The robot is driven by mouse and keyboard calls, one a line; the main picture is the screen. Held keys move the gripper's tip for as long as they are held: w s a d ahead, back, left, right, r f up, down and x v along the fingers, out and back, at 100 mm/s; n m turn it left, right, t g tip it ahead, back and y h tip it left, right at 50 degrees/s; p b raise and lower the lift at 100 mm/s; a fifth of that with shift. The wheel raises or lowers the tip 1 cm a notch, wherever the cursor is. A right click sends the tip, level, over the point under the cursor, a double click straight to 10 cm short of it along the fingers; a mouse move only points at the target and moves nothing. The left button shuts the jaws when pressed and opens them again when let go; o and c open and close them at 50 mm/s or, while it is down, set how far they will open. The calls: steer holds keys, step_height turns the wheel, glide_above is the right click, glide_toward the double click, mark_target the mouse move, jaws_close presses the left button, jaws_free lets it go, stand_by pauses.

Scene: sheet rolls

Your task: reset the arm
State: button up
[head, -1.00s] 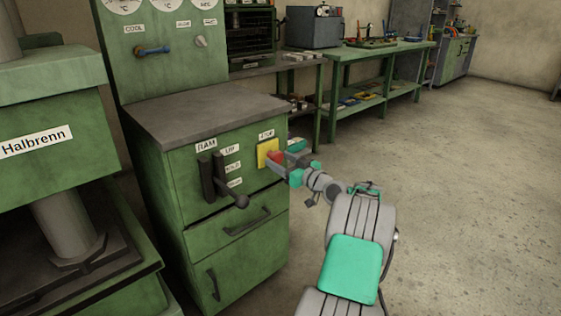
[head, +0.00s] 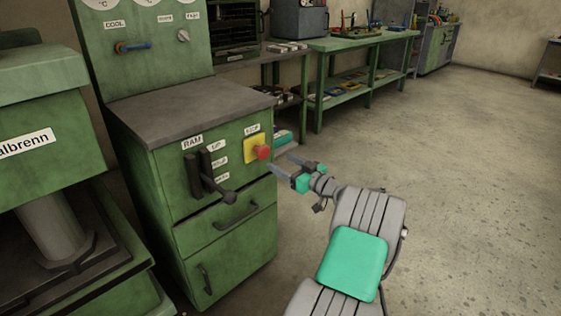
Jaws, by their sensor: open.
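My gripper (head: 282,165) is open and empty, its two fingers pointing left toward the green control cabinet (head: 215,210). My arm reaches up from the bottom of the head view, right of the cabinet. A red stop button (head: 263,153) on a yellow plate (head: 253,143) sits on the cabinet front. The fingertips are just to the right of the button, and a gap shows between them and it.
A black ram lever (head: 212,180) sticks out of the cabinet front, left of the button. A green press (head: 45,140) stands at the far left. Green workbenches (head: 350,42) line the back. The concrete floor (head: 460,170) on the right is clear.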

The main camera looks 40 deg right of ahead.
steer(key=w+a+r+n+g+y+p, duration=0.1)
steer(key=w+a+r+g+p, duration=0.15)
steer(key=a+r+p, duration=0.5)
steer(key=w+a+r+g+y+p, duration=0.1)
steer(key=a+r+g+p, duration=0.25)
steer(key=a, duration=0.75)
steer(key=w+a+r+n+g+y+p, duration=0.15)
steer(key=a+r+p, duration=0.25)
steer(key=a+p, duration=0.4)
steer(key=s+a+r+g+h+p, duration=0.1)
steer(key=s+a+r+g+p, duration=0.1)
steer(key=s+a+r+p, duration=0.3)
steer(key=s+a+r+g+h+p, duration=0.1)
steer(key=s+a+r+g+p, duration=0.15)
steer(key=a, duration=0.35)
steer(key=s+a+r+m+g+h+p, duration=0.1)
steer(key=s+a+r+p, duration=0.1)
steer(key=s, duration=0.6)
steer(key=s+a+r+m+g+h+p, duration=0.1)
steer(key=s+a+r+p, duration=0.1)
steer(key=s+p, duration=0.3)
steer(key=s, duration=0.3)
steer(key=shift+a+m+g, duration=0.35)
steer(key=shift+g, duration=0.05)
steer(key=shift+c, duration=0.5)
